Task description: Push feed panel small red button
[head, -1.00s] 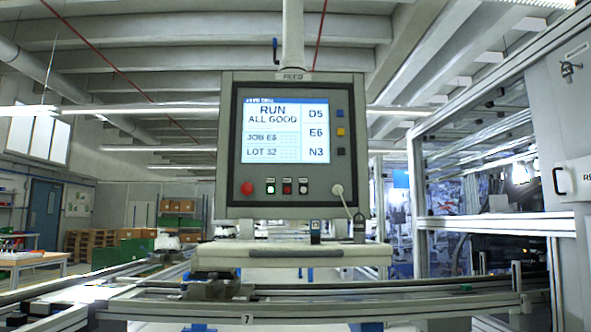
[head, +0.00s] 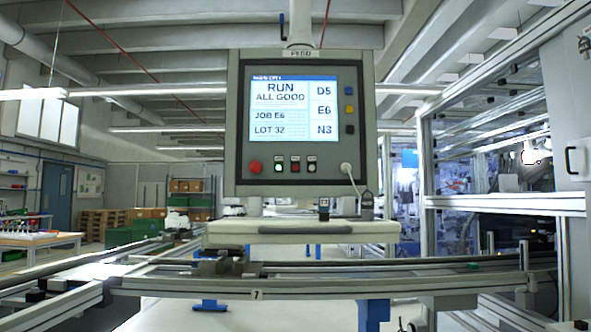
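The feed panel (head: 232,150) hangs from a grey post in the middle of the head view. Its screen (head: 281,107) reads RUN, ALL GOOD, JOB E6, LOT 32, with D5, E6 and N3 at the right. Below the screen is a row of controls. A larger round red button (head: 255,167) is at the left. To its right are a small green-lit button (head: 280,166), a small red button (head: 295,166) and a small whitish button (head: 311,166). My gripper is not in view.
A shelf (head: 300,228) with a handle juts out below the panel. A conveyor rail (head: 400,284) crosses in front. A framed machine enclosure (head: 500,204) stands at the right. A table (head: 36,240) and stacked boxes are at the left back.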

